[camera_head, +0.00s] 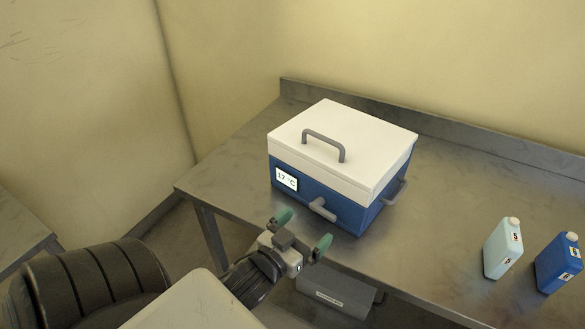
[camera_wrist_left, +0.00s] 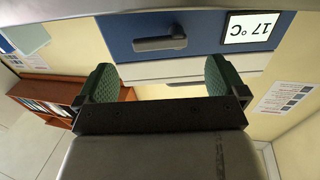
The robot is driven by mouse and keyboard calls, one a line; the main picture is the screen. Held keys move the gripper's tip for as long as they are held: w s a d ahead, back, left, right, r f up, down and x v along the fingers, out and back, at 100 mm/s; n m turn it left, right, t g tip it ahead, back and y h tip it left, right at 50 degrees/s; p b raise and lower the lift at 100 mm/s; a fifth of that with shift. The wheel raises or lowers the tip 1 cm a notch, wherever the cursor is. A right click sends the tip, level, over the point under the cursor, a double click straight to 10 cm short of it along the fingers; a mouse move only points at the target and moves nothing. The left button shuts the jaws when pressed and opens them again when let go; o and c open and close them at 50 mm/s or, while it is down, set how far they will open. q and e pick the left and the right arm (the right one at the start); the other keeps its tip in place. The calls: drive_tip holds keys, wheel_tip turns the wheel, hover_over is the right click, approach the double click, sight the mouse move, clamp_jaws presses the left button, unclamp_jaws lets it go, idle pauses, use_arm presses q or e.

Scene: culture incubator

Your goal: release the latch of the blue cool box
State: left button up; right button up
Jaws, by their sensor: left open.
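The blue cool box (camera_head: 345,205) has a white lid (camera_head: 350,150) with a grey top handle (camera_head: 325,143), and it stands shut on the steel table. A display reading 17 °C (camera_head: 287,179) is on its front face. The grey latch (camera_head: 322,209) sticks out to the right of the display. In the left wrist view the latch (camera_wrist_left: 160,43) lies ahead of the jaws, with the display (camera_wrist_left: 247,28) to its right. My left gripper (camera_head: 303,230) is open and empty in front of the box, a short way from the latch and not touching it. My right gripper is not in view.
A pale bottle (camera_head: 502,250) and a blue bottle (camera_head: 558,265) stand on the steel table (camera_head: 440,235) to the right. A raised edge (camera_head: 460,135) runs along the back. A grey case (camera_head: 335,292) is below the table front. The table between box and bottles is clear.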

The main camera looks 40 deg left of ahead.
use_arm(q)
drive_tip(key=s, duration=0.4)
drive_tip(key=shift+s, duration=0.25)
drive_tip(key=shift+d, duration=0.1)
